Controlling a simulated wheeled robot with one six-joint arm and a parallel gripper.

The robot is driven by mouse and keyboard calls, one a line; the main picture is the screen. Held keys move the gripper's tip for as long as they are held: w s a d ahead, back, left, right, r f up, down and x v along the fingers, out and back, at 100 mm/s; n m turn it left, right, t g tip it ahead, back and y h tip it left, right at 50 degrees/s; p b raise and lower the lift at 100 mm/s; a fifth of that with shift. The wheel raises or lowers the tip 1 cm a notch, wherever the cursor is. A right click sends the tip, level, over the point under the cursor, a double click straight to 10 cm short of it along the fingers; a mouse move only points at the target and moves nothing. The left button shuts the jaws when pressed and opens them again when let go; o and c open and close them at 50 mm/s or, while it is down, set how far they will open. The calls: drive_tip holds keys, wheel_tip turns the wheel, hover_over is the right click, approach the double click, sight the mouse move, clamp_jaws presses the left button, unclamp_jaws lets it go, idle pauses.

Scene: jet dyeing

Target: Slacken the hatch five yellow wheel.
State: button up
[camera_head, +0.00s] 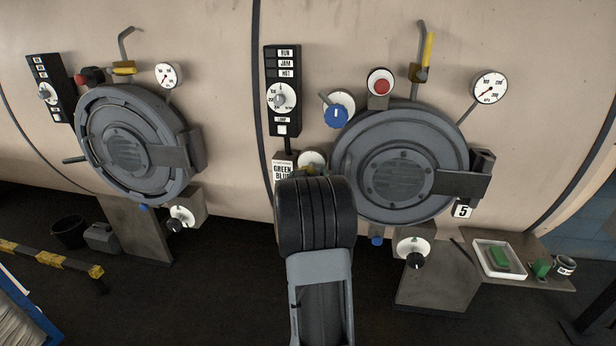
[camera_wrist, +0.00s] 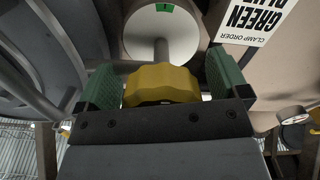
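In the wrist view the yellow wheel (camera_wrist: 162,84) sits between the two green finger pads of my gripper (camera_wrist: 164,90). The left pad is very close to it, and a thin gap shows at the right pad. I see no firm contact, so the gripper looks open around it. A white disc (camera_wrist: 150,35) with a green mark stands behind the wheel on a grey stem. In the head view my arm hides the yellow wheel and my fingers; part of a white disc (camera_head: 312,160) shows above it. Hatch five (camera_head: 398,175), a round grey door, is shut, with its "5" plate (camera_head: 462,210).
A "GREEN BLUE" sign (camera_head: 283,172) hangs just left of my arm; it also shows in the wrist view (camera_wrist: 250,18). A blue knob (camera_head: 336,116), red button (camera_head: 380,86) and gauge (camera_head: 490,87) surround the hatch. A white tray (camera_head: 484,257) sits at the right. Another hatch (camera_head: 130,150) is at left.

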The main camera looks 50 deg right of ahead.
drive_tip(key=c, duration=0.9)
drive_tip(key=shift+f+b, duration=0.15)
drive_tip(key=shift+b, duration=0.25)
